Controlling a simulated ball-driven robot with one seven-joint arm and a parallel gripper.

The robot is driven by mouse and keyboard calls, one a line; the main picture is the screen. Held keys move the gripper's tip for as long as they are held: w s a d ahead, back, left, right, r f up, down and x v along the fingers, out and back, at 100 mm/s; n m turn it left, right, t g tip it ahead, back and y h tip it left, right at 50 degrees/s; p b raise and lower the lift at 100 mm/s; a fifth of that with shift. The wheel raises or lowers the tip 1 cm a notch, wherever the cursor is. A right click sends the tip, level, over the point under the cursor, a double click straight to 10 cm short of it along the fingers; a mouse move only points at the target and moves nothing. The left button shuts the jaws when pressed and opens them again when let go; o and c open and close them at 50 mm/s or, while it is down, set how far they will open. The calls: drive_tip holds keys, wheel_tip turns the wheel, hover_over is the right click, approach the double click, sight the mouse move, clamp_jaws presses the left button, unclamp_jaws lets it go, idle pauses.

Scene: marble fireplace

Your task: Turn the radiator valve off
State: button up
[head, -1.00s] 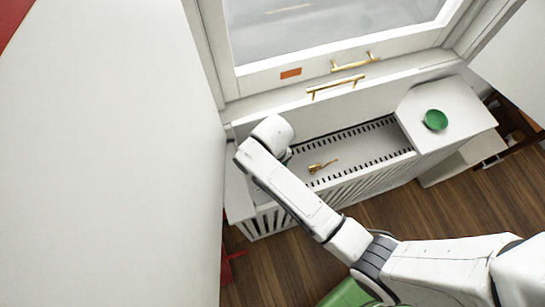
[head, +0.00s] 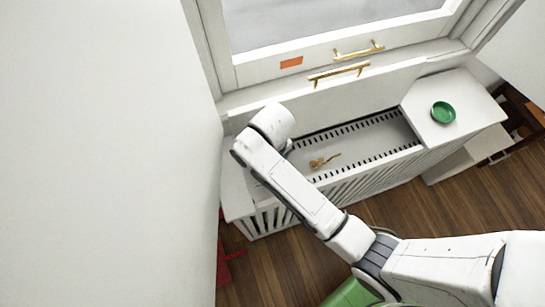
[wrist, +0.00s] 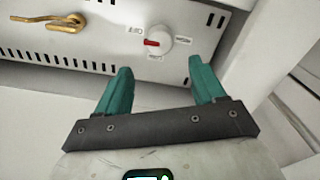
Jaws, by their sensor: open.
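The radiator valve (wrist: 160,42) is a round white knob with a red pointer, on a white panel in the wrist view. The pointer lies toward the picture's left. Small labels surround the knob, too small to read surely. My gripper (wrist: 158,76) has two teal fingers spread wide and empty. In the wrist view the knob lies just beyond the fingertips, between their lines, and no finger is seen touching it. In the head view my arm hides the valve and the gripper's fingers.
The white radiator cover (head: 350,175) stands open under the window, with a slotted panel inside. A brass tool (head: 322,162) lies there, also in the wrist view (wrist: 55,20). A green bowl (head: 443,112) sits on the right ledge. A wall is close on the left.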

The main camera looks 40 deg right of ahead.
wheel_tip(320, 180, down, 11)
drive_tip(key=shift+r+b, duration=0.2)
drive_tip(key=shift+b, duration=0.25)
drive_tip(key=c, duration=1.1)
